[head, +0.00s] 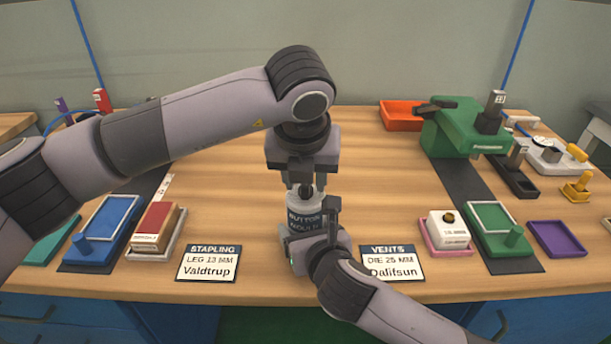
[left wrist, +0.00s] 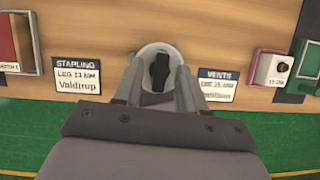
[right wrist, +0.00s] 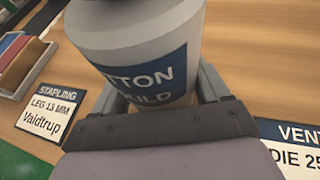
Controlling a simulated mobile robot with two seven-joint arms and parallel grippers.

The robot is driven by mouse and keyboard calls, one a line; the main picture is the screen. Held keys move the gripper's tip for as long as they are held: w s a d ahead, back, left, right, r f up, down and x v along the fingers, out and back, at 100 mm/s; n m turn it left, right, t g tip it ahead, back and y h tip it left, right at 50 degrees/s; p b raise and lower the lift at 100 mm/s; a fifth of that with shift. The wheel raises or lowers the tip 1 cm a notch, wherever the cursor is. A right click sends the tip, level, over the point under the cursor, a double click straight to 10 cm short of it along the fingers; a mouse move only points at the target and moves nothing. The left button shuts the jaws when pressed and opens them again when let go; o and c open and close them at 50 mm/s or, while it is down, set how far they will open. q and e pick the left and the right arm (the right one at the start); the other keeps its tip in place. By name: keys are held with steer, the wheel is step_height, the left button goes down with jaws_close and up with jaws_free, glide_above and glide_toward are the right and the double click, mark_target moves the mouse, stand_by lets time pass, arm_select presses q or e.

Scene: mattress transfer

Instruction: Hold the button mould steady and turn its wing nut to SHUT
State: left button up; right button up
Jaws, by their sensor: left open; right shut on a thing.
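The button mould (head: 304,212) is a grey-white cylinder with a dark blue label, upright at the middle of the table's front part. My right gripper (right wrist: 160,98) is shut around its body from the front. My left gripper (head: 303,182) points down from above, its fingers open on either side of the mould's top. In the left wrist view the dark wing nut (left wrist: 160,72) stands between the fingers, on the mould's round top. It runs roughly up and down in that picture. No SHUT mark can be read.
The STAPLING card (head: 208,262) lies left of the mould and the VENTS card (head: 394,263) right of it. Blue trays and a red block (head: 156,226) stand left. A green press (head: 458,127), an orange tray (head: 401,115) and a white block (head: 447,230) stand right.

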arm_select(q)
steer(key=shift+f, duration=0.2)
arm_select(e)
steer(key=shift+r, duration=0.15)
arm_select(q)
jaws_close()
